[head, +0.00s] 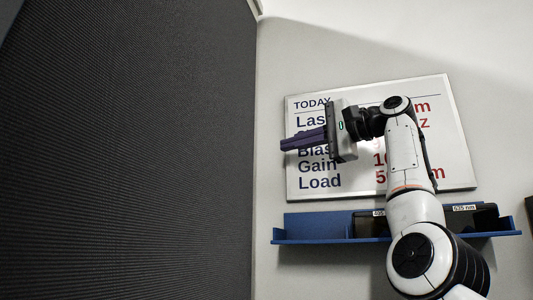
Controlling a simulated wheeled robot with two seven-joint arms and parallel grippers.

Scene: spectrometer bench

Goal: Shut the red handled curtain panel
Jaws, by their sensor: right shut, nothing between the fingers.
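A dark, finely ribbed panel (130,150) fills the left side of the head view, from top to bottom. It looks like the curtain panel, but no red handle shows on the part in view. My right gripper (284,145) is raised in front of the whiteboard, its purple-grey fingers pointing left toward the panel. The fingers are together with nothing between them. Their tips are to the right of the panel's edge in the picture; I cannot tell the distance in depth. My left gripper is out of view.
A whiteboard (315,193) with printed text hangs on the pale wall behind my right arm. Below it a blue shelf (300,236) holds dark boxes labelled in nm, partly hidden by my arm. A dark object (530,215) shows at the right edge.

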